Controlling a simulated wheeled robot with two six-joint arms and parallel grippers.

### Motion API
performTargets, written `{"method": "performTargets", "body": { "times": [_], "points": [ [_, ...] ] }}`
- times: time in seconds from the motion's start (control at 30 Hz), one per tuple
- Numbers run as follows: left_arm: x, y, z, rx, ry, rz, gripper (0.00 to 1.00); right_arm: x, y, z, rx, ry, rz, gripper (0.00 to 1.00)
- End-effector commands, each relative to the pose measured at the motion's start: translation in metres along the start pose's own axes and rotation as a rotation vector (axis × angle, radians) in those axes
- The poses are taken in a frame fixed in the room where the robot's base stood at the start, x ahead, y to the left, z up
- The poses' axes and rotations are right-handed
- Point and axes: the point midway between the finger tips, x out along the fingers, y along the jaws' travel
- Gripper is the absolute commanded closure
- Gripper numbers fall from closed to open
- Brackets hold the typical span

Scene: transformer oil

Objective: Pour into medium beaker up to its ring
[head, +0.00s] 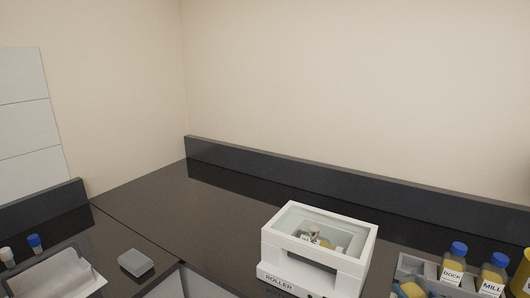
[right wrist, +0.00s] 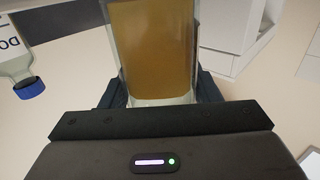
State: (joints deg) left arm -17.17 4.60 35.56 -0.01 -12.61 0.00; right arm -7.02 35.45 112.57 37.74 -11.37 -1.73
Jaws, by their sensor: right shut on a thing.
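My right gripper (right wrist: 162,88) is shut on a clear glass vessel (right wrist: 155,50) holding amber oil, in the right wrist view. A band of clear glass shows between the oil and the gripper body. The vessel's ends are hidden or out of frame, so I cannot tell whether it is a beaker or a bottle. I cannot make out a ring on it. No medium beaker can be identified in the head view. My left gripper is not in view.
A white ROLLER box (head: 278,278) stands on the dark counter (head: 215,215). Capped bottles labelled DOCK (head: 453,268) and MILL (head: 493,279) stand at right. A grey block (head: 136,262) and a white tray (head: 58,282) are at left. The back counter is clear.

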Motion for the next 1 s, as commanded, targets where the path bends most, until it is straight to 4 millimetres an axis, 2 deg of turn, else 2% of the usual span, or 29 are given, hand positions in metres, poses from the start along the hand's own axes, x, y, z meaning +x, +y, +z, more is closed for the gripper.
{"method": "performTargets", "body": {
  "times": [0.17, 0.73, 1.0],
  "points": [
    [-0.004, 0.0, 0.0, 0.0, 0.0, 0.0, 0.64, 0.0, 0.0, -0.005, -0.001, 0.002, 0.0, 0.83],
    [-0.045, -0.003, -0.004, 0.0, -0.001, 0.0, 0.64, 0.0, 0.0, -0.05, -0.001, 0.002, -0.001, 0.83],
    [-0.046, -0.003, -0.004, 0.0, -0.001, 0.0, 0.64, 0.0, 0.0, -0.051, -0.001, 0.002, 0.0, 0.83]
  ]
}}
